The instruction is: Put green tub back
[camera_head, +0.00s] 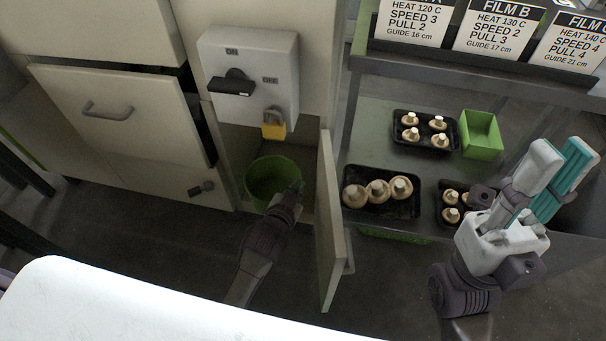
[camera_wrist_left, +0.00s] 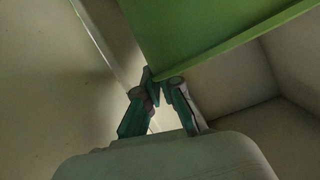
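The round green tub (camera_head: 258,185) stands in the lower cabinet compartment, whose door (camera_head: 328,225) is open. My left gripper (camera_head: 294,188) reaches into the compartment at the tub's right edge. In the left wrist view, my left gripper's fingers (camera_wrist_left: 158,80) come together at the rim of the green tub (camera_wrist_left: 210,30) and appear closed on it. The head view does not show the fingertips clearly.
A lockout switch box (camera_head: 285,55) with a yellow padlock (camera_head: 273,125) is above the compartment. A half-open drawer (camera_head: 130,110) is at left. The rack at right holds black mushroom trays (camera_head: 408,205) and a square green container (camera_head: 481,150). A white surface (camera_head: 120,310) fills the lower left.

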